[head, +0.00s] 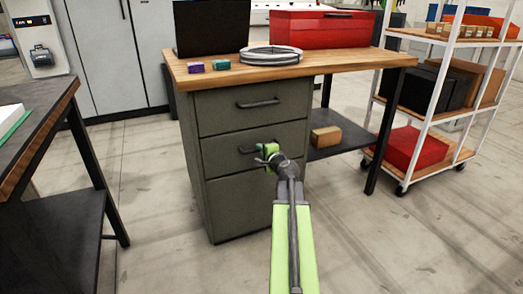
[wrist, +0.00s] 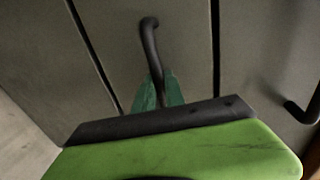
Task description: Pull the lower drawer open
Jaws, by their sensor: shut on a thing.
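A grey-green cabinet (head: 192,170) under the wooden bench top has three fronts, one above another. The upper drawer (head: 222,107) has a dark bar handle (head: 258,103). Below it is the lower drawer (head: 222,148), with a dark bar handle (wrist: 149,40) and its front looking flush with the cabinet. My gripper (head: 268,152) is at this handle. In the wrist view the green fingertips (wrist: 158,92) are shut around one end of the bar, and the bent other end stands free. The upper drawer's handle also shows in the wrist view (wrist: 300,112).
The plain bottom front (head: 238,205) is beneath the lower drawer. A small box (head: 326,137) sits on the bench's lower shelf. A white wheeled rack (head: 425,100) stands right, a dark table (head: 40,125) left. The floor before the cabinet is clear.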

